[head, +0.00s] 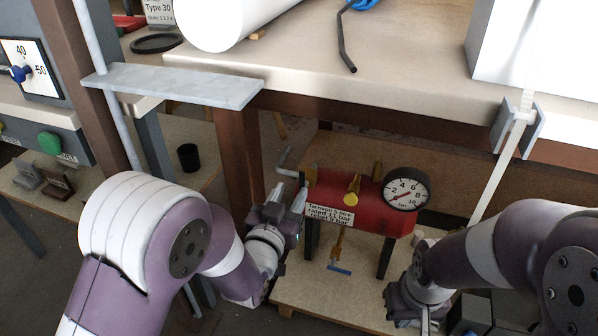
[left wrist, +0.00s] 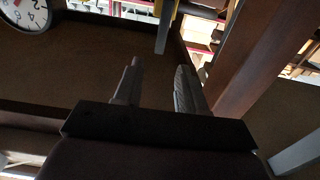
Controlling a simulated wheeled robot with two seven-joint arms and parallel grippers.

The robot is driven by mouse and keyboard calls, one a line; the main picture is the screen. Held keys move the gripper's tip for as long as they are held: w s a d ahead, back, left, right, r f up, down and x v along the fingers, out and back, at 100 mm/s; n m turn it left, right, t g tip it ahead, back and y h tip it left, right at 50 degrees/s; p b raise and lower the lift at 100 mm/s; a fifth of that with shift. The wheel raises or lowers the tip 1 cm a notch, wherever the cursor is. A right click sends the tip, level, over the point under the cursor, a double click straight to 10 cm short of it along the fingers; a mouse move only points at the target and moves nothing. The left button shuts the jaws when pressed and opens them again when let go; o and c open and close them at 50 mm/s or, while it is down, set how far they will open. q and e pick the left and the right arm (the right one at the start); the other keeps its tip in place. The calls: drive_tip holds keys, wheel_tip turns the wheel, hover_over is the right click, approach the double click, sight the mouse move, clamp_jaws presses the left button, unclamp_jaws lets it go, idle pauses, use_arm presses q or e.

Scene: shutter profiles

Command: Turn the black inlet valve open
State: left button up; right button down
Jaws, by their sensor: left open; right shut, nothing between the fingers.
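The red tank (head: 345,204) stands on short dark legs on the low wooden shelf in the head view. It carries a white-faced pressure gauge (head: 406,188), brass fittings (head: 353,184) and a white label. I cannot make out the black inlet valve; the tank's left end is partly covered by my left gripper. My left gripper (head: 289,194) is open beside that left end, near a bent grey pipe (head: 286,162). Its two fingers also show in the left wrist view (left wrist: 158,66), with nothing seen between them. My right gripper (head: 426,318) is shut and empty, low in front of the tank's right side.
A blue-handled fitting (head: 340,270) hangs below the tank. The workbench (head: 415,75) overhangs behind and above it. A brown post (head: 236,150) stands left of the tank and a grey plate (head: 170,84) juts out above. Dark blocks lie near my right gripper.

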sight(301, 175)
use_arm(q)
drive_tip(key=b+x, duration=0.1)
drive_tip(key=x, duration=0.3)
drive_tip(key=b+x, duration=0.2)
drive_tip(key=x, duration=0.3)
drive_tip(key=shift+f, duration=0.25)
drive_tip(key=shift+w+d+r, duration=0.15)
drive_tip(key=shift+w, duration=0.25)
drive_tip(key=shift+c, duration=0.3)
clamp_jaws()
